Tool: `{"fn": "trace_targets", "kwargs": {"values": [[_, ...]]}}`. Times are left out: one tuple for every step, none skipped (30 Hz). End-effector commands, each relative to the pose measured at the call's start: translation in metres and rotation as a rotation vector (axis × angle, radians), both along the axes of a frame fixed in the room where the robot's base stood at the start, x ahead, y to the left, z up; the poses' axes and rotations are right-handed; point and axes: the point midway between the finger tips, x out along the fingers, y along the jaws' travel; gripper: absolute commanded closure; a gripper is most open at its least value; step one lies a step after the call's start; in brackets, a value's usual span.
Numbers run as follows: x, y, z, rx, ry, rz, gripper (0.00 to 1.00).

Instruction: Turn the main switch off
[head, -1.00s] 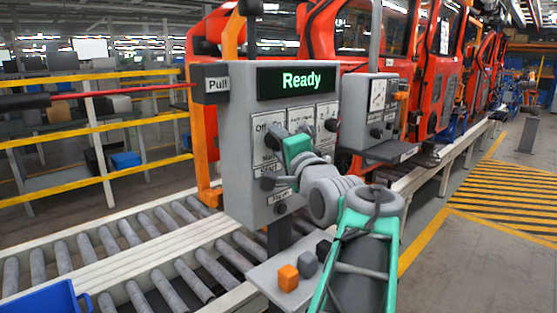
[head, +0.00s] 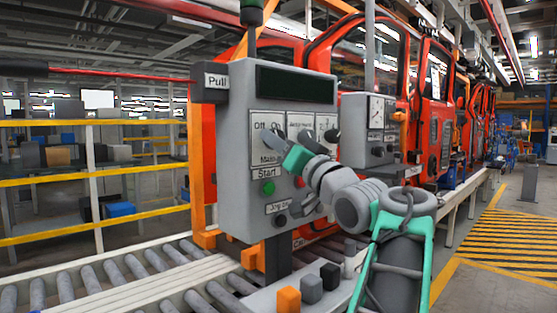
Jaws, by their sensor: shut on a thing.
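The grey control box (head: 230,215) stands at the middle, with a dark, blank display (head: 295,84) across its top. The main switch plate (head: 261,122) is at the upper left of its face, marked Off and On. My gripper (head: 275,146) reaches in from the lower right and is shut on the main switch knob. The fingers largely hide the knob, so its exact angle is hard to tell.
Below the switch are a green Start button (head: 268,188) and a jog knob (head: 281,220). More switches lie to the right. A shelf with an orange block (head: 288,300) and dark blocks is below. A red pull cord (head: 120,72) runs left, above a roller conveyor (head: 65,290).

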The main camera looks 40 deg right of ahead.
Motion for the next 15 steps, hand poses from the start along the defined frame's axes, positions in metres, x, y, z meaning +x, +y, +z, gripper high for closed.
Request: {"fn": "trace_targets", "kwargs": {"values": [[0.0000,-0.0014,-0.0053,-0.039,-0.001,0.000,0.97],[0.0002,-0.0021,-0.0053,-0.064,-0.002,0.000,0.97],[0.0000,-0.0019,-0.0047,-0.099,-0.003,0.000,0.97],[0.0000,-0.0024,-0.0045,-0.123,-0.003,0.000,0.97],[0.0000,-0.0027,-0.0043,-0.145,-0.004,0.000,0.97],[0.0001,-0.0023,-0.0038,-0.176,-0.005,0.001,0.97],[0.0002,-0.0028,-0.0040,-0.197,-0.005,0.000,0.97],[0.0002,-0.0027,-0.0035,-0.216,-0.006,0.000,0.97],[0.0003,-0.0025,-0.0033,-0.242,-0.006,0.001,0.97],[0.0003,-0.0028,-0.0032,-0.259,-0.007,0.001,0.97],[0.0002,-0.0028,-0.0027,-0.277,-0.007,0.000,0.97],[0.0003,-0.0028,-0.0025,-0.297,-0.008,0.001,0.97],[0.0003,-0.0027,-0.0023,-0.311,-0.008,0.000,0.97],[0.0002,-0.0027,-0.0021,-0.324,-0.008,0.000,0.97],[0.0002,-0.0027,-0.0017,-0.338,-0.009,0.001,0.97]]}}
